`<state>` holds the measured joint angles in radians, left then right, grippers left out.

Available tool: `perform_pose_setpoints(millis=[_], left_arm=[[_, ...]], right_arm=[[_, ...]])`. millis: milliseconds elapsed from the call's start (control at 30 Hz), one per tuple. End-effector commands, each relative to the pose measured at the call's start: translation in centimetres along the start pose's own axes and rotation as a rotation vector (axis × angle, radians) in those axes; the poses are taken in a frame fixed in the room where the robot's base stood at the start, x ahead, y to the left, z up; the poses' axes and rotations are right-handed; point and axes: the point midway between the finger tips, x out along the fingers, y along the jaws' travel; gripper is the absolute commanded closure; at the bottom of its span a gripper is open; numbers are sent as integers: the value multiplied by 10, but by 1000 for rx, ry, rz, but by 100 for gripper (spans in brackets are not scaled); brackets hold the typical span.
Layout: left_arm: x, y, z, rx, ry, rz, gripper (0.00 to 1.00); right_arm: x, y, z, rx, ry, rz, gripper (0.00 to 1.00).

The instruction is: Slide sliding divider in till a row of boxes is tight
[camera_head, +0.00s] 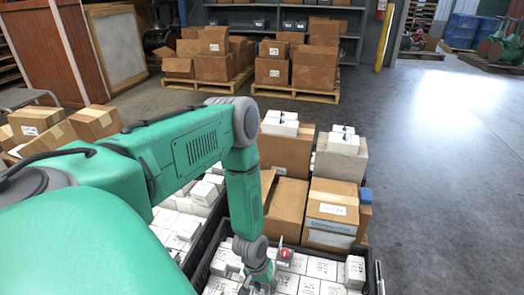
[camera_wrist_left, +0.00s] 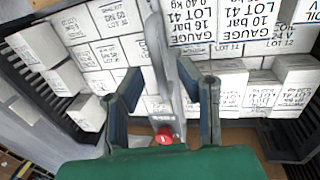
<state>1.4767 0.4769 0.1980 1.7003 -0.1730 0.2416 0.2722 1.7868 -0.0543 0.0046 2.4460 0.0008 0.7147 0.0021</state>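A grey metal sliding divider (camera_wrist_left: 160,60) with a red knob (camera_wrist_left: 164,135) stands between white gauge boxes in the left wrist view. The knob also shows in the head view (camera_head: 285,254). White boxes (camera_wrist_left: 110,22) lie left of the divider, and more white boxes (camera_wrist_left: 232,85) lie right of it. My left gripper (camera_wrist_left: 170,78) is open, with one finger on each side of the divider and space visible beside it. In the head view my left gripper (camera_head: 262,280) reaches down into the crate, partly cut off by the bottom edge. My right gripper is not in view.
Cardboard boxes (camera_head: 332,205) stand directly behind the crate. Another crate of white boxes (camera_head: 180,225) is at left. Grey floor (camera_head: 440,190) at right is clear.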

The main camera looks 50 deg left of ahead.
Motion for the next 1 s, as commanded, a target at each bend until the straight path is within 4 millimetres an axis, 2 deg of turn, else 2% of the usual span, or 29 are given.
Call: perform_pose_setpoints(millis=[300, 500, 700, 1000], left_arm=[[-66, 0, -2, 0, 2, 3, 69], [-96, 0, -2, -1, 2, 2, 69], [-106, -1, -1, -2, 0, 1, 69], [-106, -1, -1, -1, 0, 1, 69]], right_arm=[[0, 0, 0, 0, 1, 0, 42], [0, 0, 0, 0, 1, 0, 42], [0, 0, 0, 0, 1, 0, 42], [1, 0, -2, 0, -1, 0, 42]])
